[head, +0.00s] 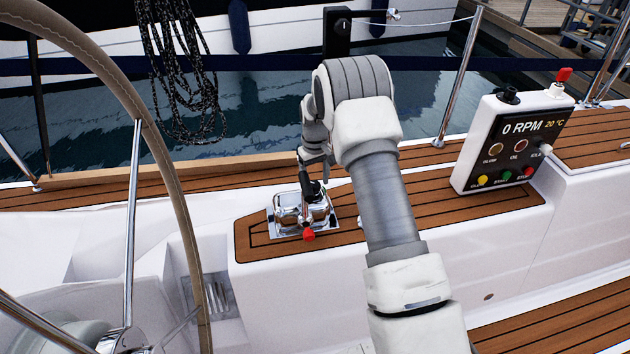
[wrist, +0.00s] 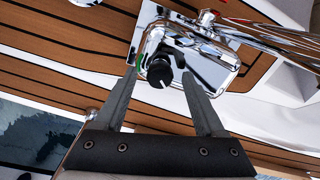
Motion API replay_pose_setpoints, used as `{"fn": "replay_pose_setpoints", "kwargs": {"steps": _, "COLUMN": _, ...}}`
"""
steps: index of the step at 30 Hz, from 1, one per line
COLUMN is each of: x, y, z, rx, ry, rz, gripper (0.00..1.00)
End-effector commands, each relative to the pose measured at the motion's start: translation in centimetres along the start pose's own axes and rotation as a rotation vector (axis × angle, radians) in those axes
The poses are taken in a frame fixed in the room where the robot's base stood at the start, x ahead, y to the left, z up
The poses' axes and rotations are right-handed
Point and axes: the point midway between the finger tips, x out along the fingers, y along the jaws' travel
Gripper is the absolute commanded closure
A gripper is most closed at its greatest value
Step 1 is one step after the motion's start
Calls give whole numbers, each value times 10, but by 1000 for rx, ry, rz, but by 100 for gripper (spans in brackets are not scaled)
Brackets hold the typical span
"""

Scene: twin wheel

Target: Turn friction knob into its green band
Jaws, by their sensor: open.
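The friction knob (wrist: 160,73) is a small black knob with a pale mark on its face, on the side of a chrome control housing (wrist: 212,66). A small patch of green (wrist: 139,60) shows on the housing at the knob's left edge in the wrist view. My gripper (wrist: 159,76) is open, with one finger on each side of the knob. Gaps show between the fingers and the knob; I see no clear contact. In the head view my gripper (head: 309,192) is at the chrome housing (head: 288,216), and I cannot make out the knob there.
An instrument panel (head: 512,140) reading 0 RPM stands at right. A steering wheel (head: 180,200) is at left. Teak decking (head: 440,215) beside the housing is clear.

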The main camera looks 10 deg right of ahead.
Motion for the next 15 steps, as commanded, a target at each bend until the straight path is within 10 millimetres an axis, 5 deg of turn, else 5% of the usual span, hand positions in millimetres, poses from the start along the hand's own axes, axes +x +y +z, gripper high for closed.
{"fn": "replay_pose_setpoints", "kwargs": {"steps": 2, "x": 0, "y": 0, "z": 0, "rx": 0, "ry": 0, "rz": 0, "gripper": 28}}
{"fn": "replay_pose_setpoints", "kwargs": {"steps": 15, "x": 0, "y": 0, "z": 0, "rx": 0, "ry": 0, "rz": 0, "gripper": 100}}
